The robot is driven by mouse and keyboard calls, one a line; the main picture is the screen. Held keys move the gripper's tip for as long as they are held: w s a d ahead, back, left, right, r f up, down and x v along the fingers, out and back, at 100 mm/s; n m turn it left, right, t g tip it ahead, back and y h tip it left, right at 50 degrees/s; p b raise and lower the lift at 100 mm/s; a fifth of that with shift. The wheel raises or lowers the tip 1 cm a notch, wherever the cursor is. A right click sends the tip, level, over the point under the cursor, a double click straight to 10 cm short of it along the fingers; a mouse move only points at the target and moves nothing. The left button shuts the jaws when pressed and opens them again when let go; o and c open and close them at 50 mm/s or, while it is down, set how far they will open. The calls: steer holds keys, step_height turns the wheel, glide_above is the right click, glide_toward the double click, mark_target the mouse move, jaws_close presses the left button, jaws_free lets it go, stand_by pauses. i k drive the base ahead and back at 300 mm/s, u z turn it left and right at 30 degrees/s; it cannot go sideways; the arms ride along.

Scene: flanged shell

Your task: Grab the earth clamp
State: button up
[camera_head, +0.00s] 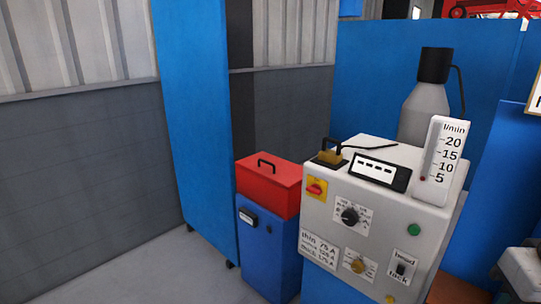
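What looks like the earth clamp (329,157) lies on the top left of a white welding machine (325,216). It has a brass-coloured body and dark handle parts, and a thin black cable runs from it to the right across the machine's top. It is small here, so I cannot tell whether its jaws are open. My gripper does not show in this view, and nothing is seen touching the clamp.
A red toolbox (268,186) sits on a blue cabinet (262,240) left of the machine. A black display (380,173), a flow gauge (442,160) and a grey cylinder with a black cap (427,105) stand right of the clamp. Blue panels (190,120) rise behind. Floor (150,275) at left is clear.

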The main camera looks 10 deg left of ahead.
mark_target(327, 156)
steer(key=u, duration=1.25)
steer(key=i, duration=1.9)
steer(key=z, duration=0.8)
